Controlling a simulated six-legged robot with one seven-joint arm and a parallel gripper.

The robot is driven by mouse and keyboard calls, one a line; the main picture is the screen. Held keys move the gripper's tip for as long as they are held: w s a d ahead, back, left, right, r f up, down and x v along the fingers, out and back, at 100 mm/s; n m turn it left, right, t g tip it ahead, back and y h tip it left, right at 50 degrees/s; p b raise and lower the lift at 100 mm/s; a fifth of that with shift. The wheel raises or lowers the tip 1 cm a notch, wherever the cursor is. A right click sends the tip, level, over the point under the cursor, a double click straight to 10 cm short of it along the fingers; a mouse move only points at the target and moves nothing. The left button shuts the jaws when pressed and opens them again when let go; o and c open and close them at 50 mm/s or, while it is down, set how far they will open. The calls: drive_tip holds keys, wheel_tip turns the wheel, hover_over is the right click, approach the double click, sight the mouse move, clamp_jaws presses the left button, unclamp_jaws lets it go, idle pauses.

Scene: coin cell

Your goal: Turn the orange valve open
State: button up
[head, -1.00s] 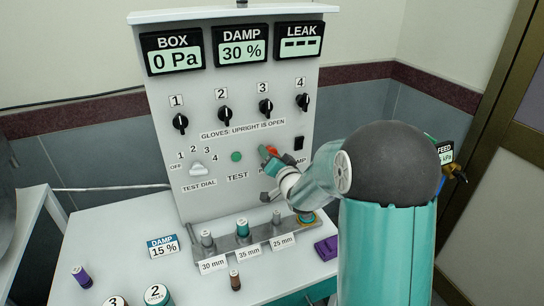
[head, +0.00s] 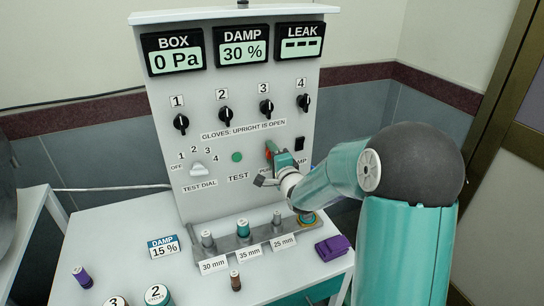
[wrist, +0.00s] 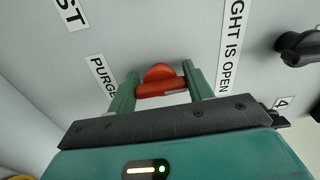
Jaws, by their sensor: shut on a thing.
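The orange valve (head: 270,149) is on the lower right of the upright grey panel, beside the PURGE label. In the wrist view the orange valve (wrist: 160,74) shows a rounded hub with a bar-shaped handle in front. My gripper (head: 275,158) is at the panel, and its two green fingers stand on either side of the handle in the wrist view, shut on it. The finger ends partly hide the valve in the head view.
Black glove knobs (head: 266,107) and a white test dial (head: 197,168) are on the panel. A black switch (head: 299,143) is just right of my gripper. Below stand a grey rack (head: 228,243) with cylinders and a purple block (head: 332,248) on the white table.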

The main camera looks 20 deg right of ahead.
drive_tip(key=shift+m, duration=0.5)
drive_tip(key=o, duration=1)
drive_tip(key=shift+s, duration=0.1)
drive_tip(key=s, duration=0.9)
drive_tip(key=s+d, duration=0.1)
drive_tip(key=s, duration=0.3)
drive_tip(key=shift+s, duration=0.3)
